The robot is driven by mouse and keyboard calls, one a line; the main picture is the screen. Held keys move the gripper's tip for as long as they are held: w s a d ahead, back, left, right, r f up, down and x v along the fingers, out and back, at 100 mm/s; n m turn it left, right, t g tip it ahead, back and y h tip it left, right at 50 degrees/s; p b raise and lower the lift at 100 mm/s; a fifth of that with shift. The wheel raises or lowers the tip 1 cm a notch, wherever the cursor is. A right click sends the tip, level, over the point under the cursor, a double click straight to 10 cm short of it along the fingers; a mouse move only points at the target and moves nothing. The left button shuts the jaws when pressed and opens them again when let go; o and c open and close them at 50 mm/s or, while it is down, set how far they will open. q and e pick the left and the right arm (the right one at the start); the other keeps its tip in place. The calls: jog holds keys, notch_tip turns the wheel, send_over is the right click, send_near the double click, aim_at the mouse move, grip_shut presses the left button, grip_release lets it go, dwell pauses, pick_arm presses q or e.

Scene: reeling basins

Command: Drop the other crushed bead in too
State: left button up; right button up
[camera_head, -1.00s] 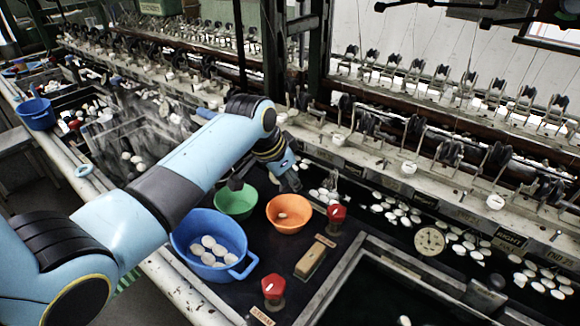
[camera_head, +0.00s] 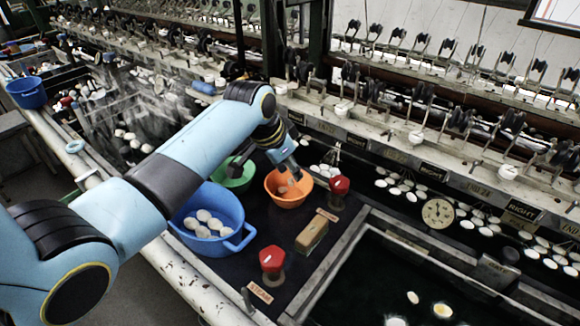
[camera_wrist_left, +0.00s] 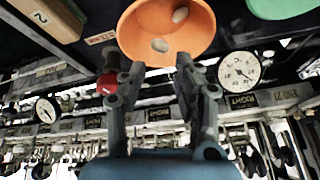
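The orange bowl (camera_head: 290,199) stands on the dark worktop. Two pale oval beads (camera_wrist_left: 180,14) and (camera_wrist_left: 159,45) show against its inside in the left wrist view; whether they are crushed is too small to tell. My left gripper (camera_head: 294,177) is just above the orange bowl, pointing down at it, and partly covers its inside. In the left wrist view, its two fingers (camera_wrist_left: 160,68) are apart with nothing gripped between them, and the bowl (camera_wrist_left: 168,60) lies beyond the tips. My right gripper is not in view.
The blue basin (camera_head: 214,222) with several white cocoons and the green bowl (camera_head: 232,174) stand beside the orange bowl. A dark water basin with a raised rim (camera_head: 345,250) is at lower right.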

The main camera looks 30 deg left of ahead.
pick_arm(q)
jog(key=shift+o, duration=1.1)
jog(key=v, duration=1.2)
